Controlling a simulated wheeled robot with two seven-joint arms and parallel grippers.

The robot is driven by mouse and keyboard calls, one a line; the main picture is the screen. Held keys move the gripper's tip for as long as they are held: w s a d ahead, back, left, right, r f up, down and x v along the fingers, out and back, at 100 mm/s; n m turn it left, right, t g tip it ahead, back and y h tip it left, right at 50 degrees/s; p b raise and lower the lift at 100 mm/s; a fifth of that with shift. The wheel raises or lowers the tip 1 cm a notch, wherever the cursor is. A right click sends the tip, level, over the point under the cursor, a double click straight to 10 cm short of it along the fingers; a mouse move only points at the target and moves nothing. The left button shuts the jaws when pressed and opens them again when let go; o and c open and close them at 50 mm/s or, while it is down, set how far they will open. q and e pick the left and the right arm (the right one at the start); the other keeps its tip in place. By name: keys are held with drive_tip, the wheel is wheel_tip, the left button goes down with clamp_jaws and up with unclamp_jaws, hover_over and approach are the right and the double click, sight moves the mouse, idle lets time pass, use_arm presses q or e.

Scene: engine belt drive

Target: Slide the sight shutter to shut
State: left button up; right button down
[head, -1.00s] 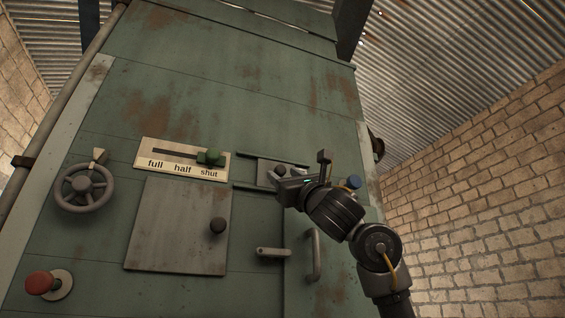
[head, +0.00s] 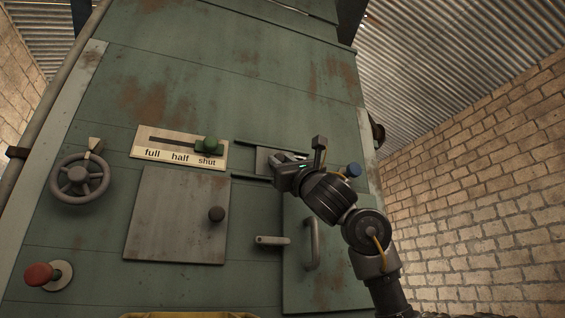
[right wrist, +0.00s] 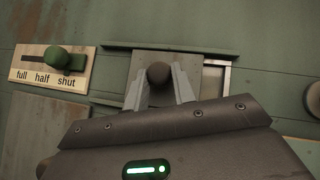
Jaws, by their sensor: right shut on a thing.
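The sight shutter is a grey plate (head: 262,158) between two dark horizontal rails, right of the full/half/shut label. It also shows in the right wrist view (right wrist: 139,65), with a dark round knob (right wrist: 158,74) on it. Right of the plate, a pale-edged opening (right wrist: 213,80) shows between the rails, partly hidden by my gripper. My right gripper (head: 280,162) is shut on the knob, one finger on each side of it in the right wrist view (right wrist: 159,88). The fingers hide the knob in the head view. My left gripper is not in view.
A green-knobbed lever (head: 208,145) sits at "shut" on its label plate (head: 180,157). Left and below are a handwheel (head: 80,177), red button (head: 40,274) and grey hatch (head: 175,220). A door handle (head: 312,245) and small lever (head: 271,240) lie below my right gripper.

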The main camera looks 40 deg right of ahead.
drive_tip(key=d, duration=0.1)
drive_tip(key=s+d, duration=0.1)
drive_tip(key=d, duration=0.2)
drive_tip(key=shift+s+d, duration=0.15)
drive_tip(key=shift+s, duration=0.15)
drive_tip(key=c, duration=1.5)
unclamp_jaws()
drive_tip(key=o, duration=0.4)
drive_tip(key=shift+s+d, duration=0.1)
drive_tip(key=shift+d, duration=0.15)
drive_tip(key=shift+c, duration=0.2)
drive_tip(key=b+v, duration=0.7)
drive_tip(key=v, duration=0.3)
drive_tip(key=shift+s+f, duration=0.3)
